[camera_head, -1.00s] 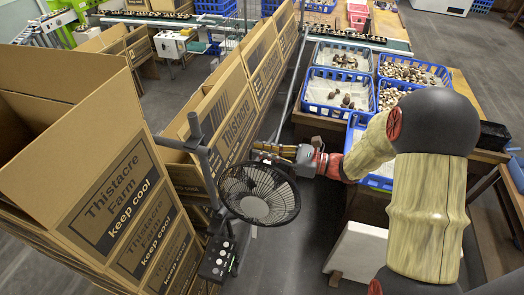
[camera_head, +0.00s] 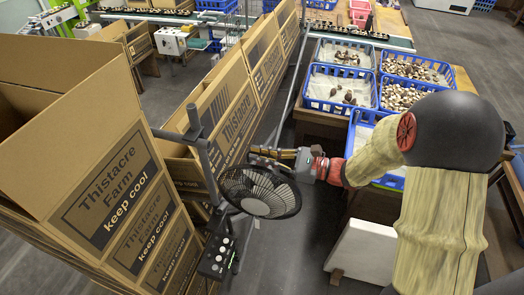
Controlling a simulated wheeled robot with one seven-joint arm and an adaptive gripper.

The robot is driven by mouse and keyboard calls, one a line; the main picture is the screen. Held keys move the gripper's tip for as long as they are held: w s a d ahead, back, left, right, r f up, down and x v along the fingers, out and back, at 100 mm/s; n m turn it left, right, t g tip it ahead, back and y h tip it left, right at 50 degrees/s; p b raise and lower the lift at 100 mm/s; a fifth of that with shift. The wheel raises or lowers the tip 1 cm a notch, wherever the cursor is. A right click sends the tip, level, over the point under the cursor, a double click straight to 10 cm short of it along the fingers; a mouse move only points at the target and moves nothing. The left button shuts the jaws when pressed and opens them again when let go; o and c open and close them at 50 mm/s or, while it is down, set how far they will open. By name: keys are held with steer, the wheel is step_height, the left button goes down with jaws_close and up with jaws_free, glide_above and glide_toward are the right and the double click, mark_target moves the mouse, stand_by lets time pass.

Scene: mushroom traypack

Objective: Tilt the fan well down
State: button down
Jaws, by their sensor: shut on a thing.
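The black fan (camera_head: 260,192) with a round wire cage is on a grey upright post (camera_head: 203,160) in front of the cartons. A control box (camera_head: 216,256) with several buttons hangs low on the same post. The fan's face is angled down and toward the viewer. My gripper (camera_head: 258,155) reaches in from the right, its yellowish fingers at the top rim of the cage. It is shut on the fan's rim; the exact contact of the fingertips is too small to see.
Stacked cardboard cartons (camera_head: 110,195) stand close on the left and behind the post. Blue crates (camera_head: 340,88) with mushrooms sit on a wooden table at the right. A white panel (camera_head: 362,252) stands on the floor below my arm.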

mark_target(257, 174)
steer(key=s, duration=0.1)
steer(key=s+f+n+b, duration=0.1)
steer(key=s+a+n+b, duration=0.1)
steer(key=shift+s+f, duration=0.1)
steer(key=shift+f, duration=0.25)
steer(key=shift+s+a+f+b, duration=0.2)
steer(key=shift+s+f, duration=0.1)
steer(key=shift+s, duration=0.25)
steer(key=shift+s+a+f+b, duration=0.1)
steer(key=shift+s+a+f, duration=0.15)
steer(key=shift+s, duration=0.3)
steer(key=c, duration=2.1)
jaws_free()
steer(key=shift+o, duration=0.9)
steer(key=shift+w, duration=0.1)
steer(key=shift+d, duration=0.1)
